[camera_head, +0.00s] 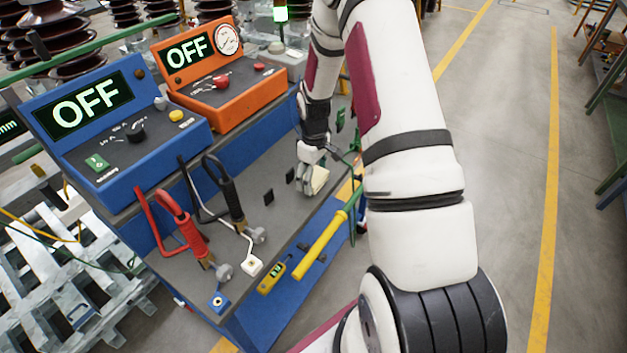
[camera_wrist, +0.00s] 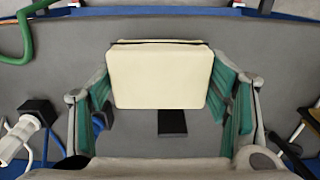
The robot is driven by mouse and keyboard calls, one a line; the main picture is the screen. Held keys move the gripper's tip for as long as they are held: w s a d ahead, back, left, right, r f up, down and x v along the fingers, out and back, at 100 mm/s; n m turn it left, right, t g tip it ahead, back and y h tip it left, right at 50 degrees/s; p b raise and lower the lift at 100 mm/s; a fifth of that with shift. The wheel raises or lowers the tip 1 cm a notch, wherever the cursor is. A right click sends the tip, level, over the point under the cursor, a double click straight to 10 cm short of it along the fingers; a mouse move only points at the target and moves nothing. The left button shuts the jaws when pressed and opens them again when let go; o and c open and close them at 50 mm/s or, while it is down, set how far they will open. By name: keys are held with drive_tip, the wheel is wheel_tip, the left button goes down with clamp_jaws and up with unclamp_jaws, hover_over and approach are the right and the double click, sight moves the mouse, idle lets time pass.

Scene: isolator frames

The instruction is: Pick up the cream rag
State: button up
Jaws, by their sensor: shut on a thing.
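The cream rag (camera_wrist: 162,75) is a folded, block-like cream piece between my gripper's fingers in the wrist view. Its edges meet the green finger pads on both sides. In the head view the cream rag (camera_head: 318,181) shows at the end of my arm, over the grey shelf of the blue bench. My gripper (camera_wrist: 165,105) is shut on it. In the head view my gripper (camera_head: 312,168) is small and partly blocks the rag. I cannot tell whether the rag still touches the shelf.
The grey shelf (camera_head: 285,225) holds red clamps (camera_head: 180,225), black clamps (camera_head: 228,190), a yellow tester (camera_head: 275,277) and a yellow rod (camera_head: 320,247). Blue (camera_head: 130,165) and orange (camera_head: 245,100) boxes reading OFF stand behind. A green cable (camera_wrist: 25,35) is at the left.

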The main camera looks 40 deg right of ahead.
drive_tip(key=shift+s+a+r, duration=0.25)
drive_tip(key=shift+s+r, duration=0.05)
drive_tip(key=shift+r, duration=0.15)
drive_tip(key=shift+s+a+r, duration=0.2)
drive_tip(key=shift+s+r, duration=0.05)
drive_tip(key=shift+r, duration=0.2)
drive_tip(key=s+a+r, duration=0.1)
drive_tip(key=s+a, duration=0.7)
drive_tip(key=s, duration=0.4)
drive_tip(key=shift+r, duration=0.15)
drive_tip(key=shift+a, duration=0.1)
